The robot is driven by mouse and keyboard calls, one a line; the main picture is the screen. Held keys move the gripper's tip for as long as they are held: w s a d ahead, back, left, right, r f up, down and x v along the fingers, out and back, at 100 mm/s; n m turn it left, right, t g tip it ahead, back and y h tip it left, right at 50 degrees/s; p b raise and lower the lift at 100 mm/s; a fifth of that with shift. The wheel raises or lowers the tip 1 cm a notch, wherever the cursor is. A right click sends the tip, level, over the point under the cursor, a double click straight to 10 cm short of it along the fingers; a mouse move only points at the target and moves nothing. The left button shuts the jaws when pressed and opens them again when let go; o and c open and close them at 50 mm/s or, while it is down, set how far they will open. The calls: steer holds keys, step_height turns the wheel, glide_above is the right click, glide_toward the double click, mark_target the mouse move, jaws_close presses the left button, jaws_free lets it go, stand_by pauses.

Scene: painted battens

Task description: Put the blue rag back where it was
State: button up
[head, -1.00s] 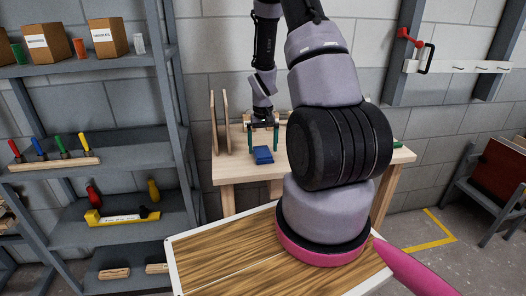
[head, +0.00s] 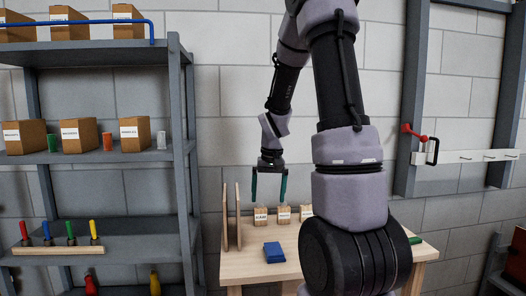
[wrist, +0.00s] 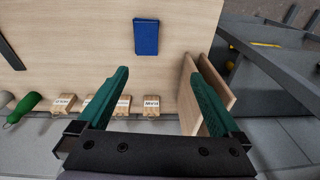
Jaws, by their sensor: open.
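The blue rag (head: 274,252) lies folded flat on the wooden workbench (head: 240,270), near its left part. It also shows in the wrist view (wrist: 147,37), at the top middle, beyond my fingertips. My gripper (head: 269,190) is open and empty, raised above the bench. In the wrist view its two green fingers (wrist: 162,75) are spread wide with nothing between them. The rag is clear of both fingers.
Upright wooden boards (head: 231,220) stand at the bench's left end. Several labelled wooden blocks (head: 284,214) line its back edge. A grey shelf unit (head: 182,150) is on the left.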

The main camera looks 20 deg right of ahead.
steer(key=s+a+r+t+y, duration=0.1)
steer(key=s+a+r+t, duration=0.1)
steer(key=s+a+r, duration=0.3)
steer(key=s+a+r+t, duration=0.3)
steer(key=s+a+r, duration=0.2)
steer(key=s+r, duration=0.8)
step_height(320, 180, up, 2)
steer(key=shift+s+a+r+m+t+y, duration=0.1)
steer(key=shift+s+a+m+t+y, duration=0.1)
steer(key=shift+m+t+y, duration=0.15)
steer(key=shift+w+d, duration=0.1)
steer(key=shift+d, duration=0.05)
